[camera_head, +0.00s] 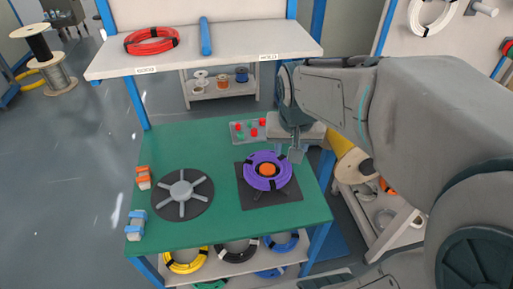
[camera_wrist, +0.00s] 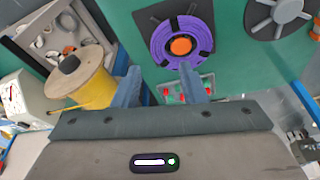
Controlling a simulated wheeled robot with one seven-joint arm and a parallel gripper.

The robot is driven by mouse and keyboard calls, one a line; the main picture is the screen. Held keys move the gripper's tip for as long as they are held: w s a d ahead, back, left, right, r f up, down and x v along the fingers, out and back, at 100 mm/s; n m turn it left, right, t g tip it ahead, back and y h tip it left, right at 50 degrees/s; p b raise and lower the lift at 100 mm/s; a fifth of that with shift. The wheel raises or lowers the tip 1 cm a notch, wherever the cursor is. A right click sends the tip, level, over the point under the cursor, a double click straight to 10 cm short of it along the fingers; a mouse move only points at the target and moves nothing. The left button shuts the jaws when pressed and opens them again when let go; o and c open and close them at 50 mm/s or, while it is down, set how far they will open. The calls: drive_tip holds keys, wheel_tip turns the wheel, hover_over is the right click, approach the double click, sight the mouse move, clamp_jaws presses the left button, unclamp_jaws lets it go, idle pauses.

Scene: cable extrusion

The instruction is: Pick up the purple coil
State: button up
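The purple coil (camera_head: 267,171) lies on a dark square plate (camera_head: 252,200) at the right part of the green table. An orange hub stands in its middle. My gripper (camera_head: 294,153) is above the table at the coil's upper right side, in the head view. In the wrist view the two fingers of my gripper (camera_wrist: 160,80) are spread apart with nothing between them. The purple coil (camera_wrist: 181,43) shows beyond the fingertips, its lower edge close to the right finger. I cannot tell whether that finger touches it.
A grey spoked disc (camera_head: 182,189) lies left of the coil on the green table (camera_head: 205,145). A tray with red and green buttons (camera_head: 247,131) sits behind the coil. A shelf (camera_head: 215,48) with a red coil (camera_head: 151,41) and a blue rod (camera_head: 205,36) overhangs the back.

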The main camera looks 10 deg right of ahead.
drive_tip(key=m+b, duration=0.2)
drive_tip(key=b, duration=0.1)
approach(286, 169)
drive_tip(key=x, duration=0.1)
drive_tip(key=b+x, duration=0.1)
drive_tip(key=x, duration=0.1)
drive_tip(key=shift+s+a+f, duration=0.2)
drive_tip(key=shift+d+x, duration=0.15)
drive_tip(key=shift+x, duration=1.2)
drive_tip(key=shift+d+x, duration=0.1)
drive_tip(key=shift+x, duration=1.3)
drive_tip(key=shift+w+r, duration=0.1)
drive_tip(key=shift+w, duration=0.05)
clamp_jaws()
drive_tip(key=shift+r, duration=0.1)
